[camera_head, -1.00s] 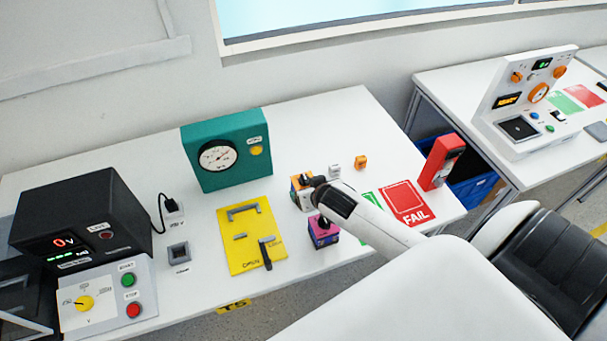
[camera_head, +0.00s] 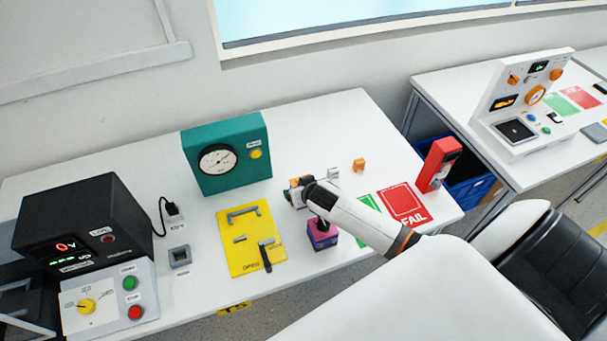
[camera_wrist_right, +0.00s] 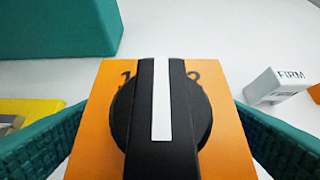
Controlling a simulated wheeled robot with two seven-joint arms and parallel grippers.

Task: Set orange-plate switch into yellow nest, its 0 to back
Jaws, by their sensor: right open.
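The orange-plate switch (camera_wrist_right: 222,135) fills the middle of the right wrist view, with a round black knob, a black bar handle and a white stripe. Digits at its far edge are partly covered by the handle. In the head view my right arm partly hides the switch (camera_head: 294,181). My right gripper (camera_wrist_right: 163,120) is open, its teal fingers spread on either side of the switch; I cannot tell whether they touch it. The yellow nest (camera_head: 256,224) is a flat plate with grey brackets and a dark lever, left of the switch, and looks empty. My left gripper is not in view.
A purple block with a black knob (camera_head: 322,236) stands just in front of the switch. A teal gauge box (camera_head: 226,153) is behind the nest. A small white block (camera_wrist_right: 276,86) and an orange piece (camera_head: 360,165) lie behind right. A red FAIL mat (camera_head: 404,203) is right.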

